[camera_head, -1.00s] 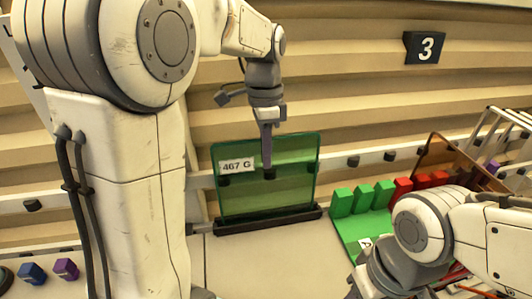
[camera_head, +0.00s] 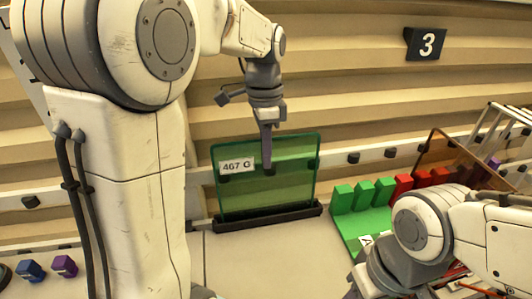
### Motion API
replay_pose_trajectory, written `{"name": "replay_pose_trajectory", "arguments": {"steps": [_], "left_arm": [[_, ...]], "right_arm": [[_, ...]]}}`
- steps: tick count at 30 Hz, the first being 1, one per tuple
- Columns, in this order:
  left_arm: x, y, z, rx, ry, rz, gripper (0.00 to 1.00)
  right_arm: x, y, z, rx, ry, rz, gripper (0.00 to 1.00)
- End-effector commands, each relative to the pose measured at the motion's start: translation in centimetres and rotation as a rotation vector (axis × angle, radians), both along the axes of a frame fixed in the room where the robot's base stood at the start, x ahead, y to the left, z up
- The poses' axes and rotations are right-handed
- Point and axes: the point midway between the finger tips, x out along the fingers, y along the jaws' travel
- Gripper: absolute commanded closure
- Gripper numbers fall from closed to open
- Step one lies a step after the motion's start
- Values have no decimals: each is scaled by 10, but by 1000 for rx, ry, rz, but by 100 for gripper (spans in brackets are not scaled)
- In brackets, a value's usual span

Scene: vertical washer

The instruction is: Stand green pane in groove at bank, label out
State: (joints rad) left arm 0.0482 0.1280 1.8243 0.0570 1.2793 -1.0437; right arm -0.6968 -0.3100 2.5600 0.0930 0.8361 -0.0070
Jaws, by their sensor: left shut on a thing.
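The green pane (camera_head: 290,185) stands upright with its lower edge at the black grooved base (camera_head: 268,216), in front of the slatted wall. Its white label (camera_head: 237,166), reading "467 G", faces me at the upper left of the pane. My left gripper (camera_head: 268,165) comes down from above and is shut on the pane near its upper middle. One finger shows in front of the pane. Whether the lower edge is fully seated in the groove I cannot tell. My right arm is at the lower right; its gripper fingers are not visible.
A green tray (camera_head: 352,238) with green and red blocks (camera_head: 385,190) stands to the right. A brown pane (camera_head: 440,153) leans in a white rack (camera_head: 505,125) behind it. A sign "3" (camera_head: 426,44) hangs on the wall. Blue (camera_head: 31,270) and purple (camera_head: 65,265) blocks sit at lower left.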

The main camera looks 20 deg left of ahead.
Motion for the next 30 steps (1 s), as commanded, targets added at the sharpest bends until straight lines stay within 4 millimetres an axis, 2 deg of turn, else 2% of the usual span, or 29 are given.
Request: {"name": "replay_pose_trajectory", "arguments": {"steps": [15,18,30], "left_arm": [[0,0,-6,-1,-3,0,100],[0,0,-5,-1,-3,0,58],[-1,0,-5,0,1,0,58]], "right_arm": [[0,0,-5,0,0,0,58],[0,0,-5,0,0,0,58],[0,0,-3,0,0,0,58]]}}
